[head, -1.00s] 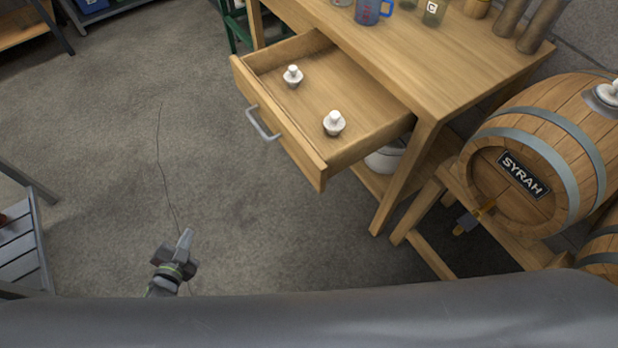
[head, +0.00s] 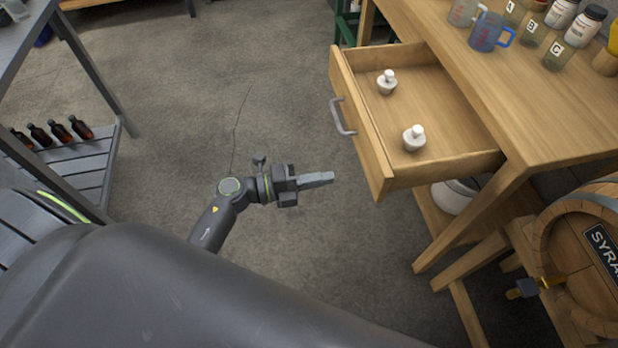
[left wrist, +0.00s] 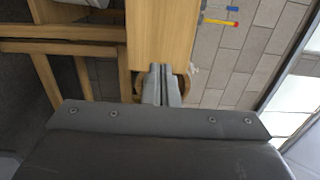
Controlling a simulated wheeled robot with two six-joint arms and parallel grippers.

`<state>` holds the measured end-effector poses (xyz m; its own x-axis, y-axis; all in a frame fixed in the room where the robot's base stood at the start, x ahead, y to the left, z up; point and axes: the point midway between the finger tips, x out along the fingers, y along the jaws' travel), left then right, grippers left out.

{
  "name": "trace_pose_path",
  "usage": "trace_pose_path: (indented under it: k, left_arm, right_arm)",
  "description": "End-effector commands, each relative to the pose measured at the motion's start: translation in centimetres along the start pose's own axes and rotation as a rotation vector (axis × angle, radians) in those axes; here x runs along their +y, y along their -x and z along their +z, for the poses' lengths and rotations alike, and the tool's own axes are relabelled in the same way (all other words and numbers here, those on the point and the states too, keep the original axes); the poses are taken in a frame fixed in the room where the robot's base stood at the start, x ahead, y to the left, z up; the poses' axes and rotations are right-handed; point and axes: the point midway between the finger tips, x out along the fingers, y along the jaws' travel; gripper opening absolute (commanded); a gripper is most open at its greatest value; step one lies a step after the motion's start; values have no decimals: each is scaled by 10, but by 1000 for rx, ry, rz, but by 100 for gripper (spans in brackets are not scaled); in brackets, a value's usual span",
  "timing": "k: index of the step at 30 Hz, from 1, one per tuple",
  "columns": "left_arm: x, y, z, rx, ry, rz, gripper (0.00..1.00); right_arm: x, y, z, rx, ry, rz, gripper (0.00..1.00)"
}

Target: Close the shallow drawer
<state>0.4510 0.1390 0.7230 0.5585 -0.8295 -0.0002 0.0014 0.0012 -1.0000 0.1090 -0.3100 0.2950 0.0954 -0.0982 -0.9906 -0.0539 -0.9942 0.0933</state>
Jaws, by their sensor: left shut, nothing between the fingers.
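The shallow drawer (head: 362,128) of the wooden table stands pulled out, with a grey bar handle (head: 343,117) on its front. Two white-topped stoppers, one farther back (head: 387,82) and one nearer (head: 414,138), stand inside it. My left gripper (head: 331,177) is shut and empty, left of the drawer front's near corner and apart from it. In the left wrist view the shut fingers (left wrist: 161,72) point toward a wooden surface; which part it is I cannot tell. My right gripper is not in view.
The wooden table (head: 490,75) holds a blue measuring jug (head: 490,33) and several labelled jars. A barrel (head: 580,255) with a tap stands at the lower right. A grey rack with brown bottles (head: 60,132) is at the left. Floor left of the drawer is clear.

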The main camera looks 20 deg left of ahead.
Motion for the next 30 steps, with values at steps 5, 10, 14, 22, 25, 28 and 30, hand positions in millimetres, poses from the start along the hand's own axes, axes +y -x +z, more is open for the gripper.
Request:
trace_pose_path:
  k: [5,10,14,22,25,28,30]
  left_arm:
    - [-2,-40,0,-1,3,-5,0]
    - [-1,-68,0,-1,2,-3,0]
    - [0,-80,0,-2,2,-2,0]
    - [0,-86,1,-2,2,0,0]
    - [0,-85,1,-2,2,0,0]
    - [0,-85,1,-2,2,0,0]
    - [1,-86,2,-2,1,0,0]
  right_arm:
    - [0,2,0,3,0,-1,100]
    - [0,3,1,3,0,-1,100]
    - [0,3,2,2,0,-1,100]
    - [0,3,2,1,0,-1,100]
    - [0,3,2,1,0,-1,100]
    - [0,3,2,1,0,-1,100]
    - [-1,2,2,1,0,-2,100]
